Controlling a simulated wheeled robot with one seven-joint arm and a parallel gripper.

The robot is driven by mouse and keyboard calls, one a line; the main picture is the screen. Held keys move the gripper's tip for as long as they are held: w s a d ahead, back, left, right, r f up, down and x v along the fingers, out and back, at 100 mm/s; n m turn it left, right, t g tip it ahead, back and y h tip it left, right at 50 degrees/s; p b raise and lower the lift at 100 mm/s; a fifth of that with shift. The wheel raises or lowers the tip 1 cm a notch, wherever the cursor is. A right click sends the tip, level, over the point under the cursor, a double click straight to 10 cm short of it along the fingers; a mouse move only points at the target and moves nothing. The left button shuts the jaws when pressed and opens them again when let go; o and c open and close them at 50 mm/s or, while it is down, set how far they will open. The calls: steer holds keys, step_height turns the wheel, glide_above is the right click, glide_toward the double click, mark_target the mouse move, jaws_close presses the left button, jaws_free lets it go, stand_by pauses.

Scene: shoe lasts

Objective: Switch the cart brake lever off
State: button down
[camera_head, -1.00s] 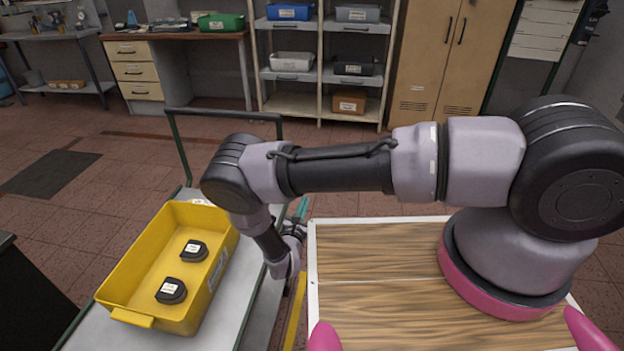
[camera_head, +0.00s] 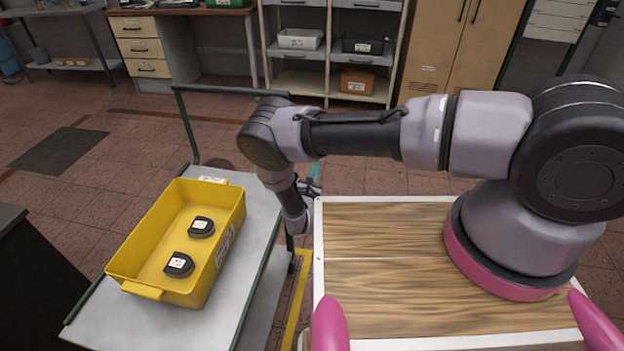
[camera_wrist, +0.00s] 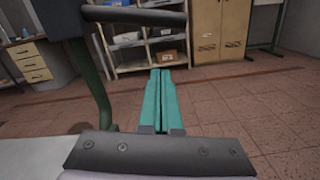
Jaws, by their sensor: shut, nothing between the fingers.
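The cart (camera_head: 238,283) stands left of my wooden-topped base, with a grey top and a green frame. Its push handle (camera_head: 228,90) rises at the far end and shows in the wrist view as a dark bar (camera_wrist: 135,15) above a green post (camera_wrist: 92,85). I cannot make out the brake lever in either view. My gripper (camera_head: 315,170) is beyond the cart's right side, partly hidden by my wrist. In the wrist view its teal fingers (camera_wrist: 161,75) are together and empty, pointing towards the shelves, right of the green post and not visibly touching anything.
A yellow bin (camera_head: 128,270) with two black pieces (camera_head: 190,246) sits on the cart. Yellow floor tape (camera_head: 297,300) runs between cart and base. Shelves (camera_head: 292,82) and a cabinet (camera_head: 455,45) stand at the back, with open tiled floor before them.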

steer(key=shift+w+d+r, duration=0.2)
steer(key=shift+w+r, duration=0.1)
steer(key=shift+r, duration=0.35)
steer(key=shift+w+d+r, duration=0.25)
steer(key=shift+w+r, duration=0.05)
steer(key=shift+r, duration=0.35)
steer(key=shift+w+d+r, duration=0.2)
steer(key=shift+w+r, duration=0.1)
steer(key=shift+r, duration=0.35)
steer(key=shift+d+r+n, duration=0.15)
steer(key=shift+r+n, duration=0.1)
steer(key=shift+n, duration=0.15)
